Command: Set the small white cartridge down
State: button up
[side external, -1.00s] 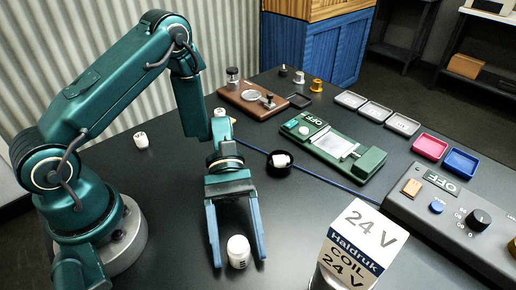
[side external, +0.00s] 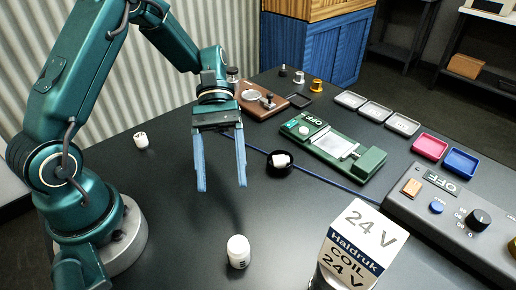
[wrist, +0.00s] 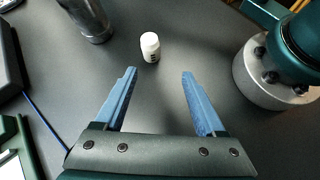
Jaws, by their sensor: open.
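A small white cartridge (side external: 238,252) stands upright on the dark table near the front, with dark marks low on its side. It also shows in the wrist view (wrist: 150,46), beyond the fingertips and clear of them. My gripper (side external: 222,188) is open and empty, raised above the table behind the cartridge. Its two blue fingers in the wrist view (wrist: 160,72) are wide apart with nothing between them. A white piece (side external: 281,160) sits in a round black dish (side external: 280,171).
A green fixture marked OFF (side external: 372,164), a brown board (side external: 283,101), small trays (side external: 430,147) and a grey control panel (side external: 450,225) occupy the back and right. The front left table is clear.

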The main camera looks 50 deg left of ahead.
jog(key=s+a+r+m+t+y, duration=0.4)
jog(key=r+m+t+y, duration=0.4)
jog(key=t, duration=0.3)
jog(key=shift+s+r+m+t+y, duration=0.4)
jog(key=shift+s+r+m, duration=0.1)
jog(key=shift+m, duration=0.1)
dwell(0.7)
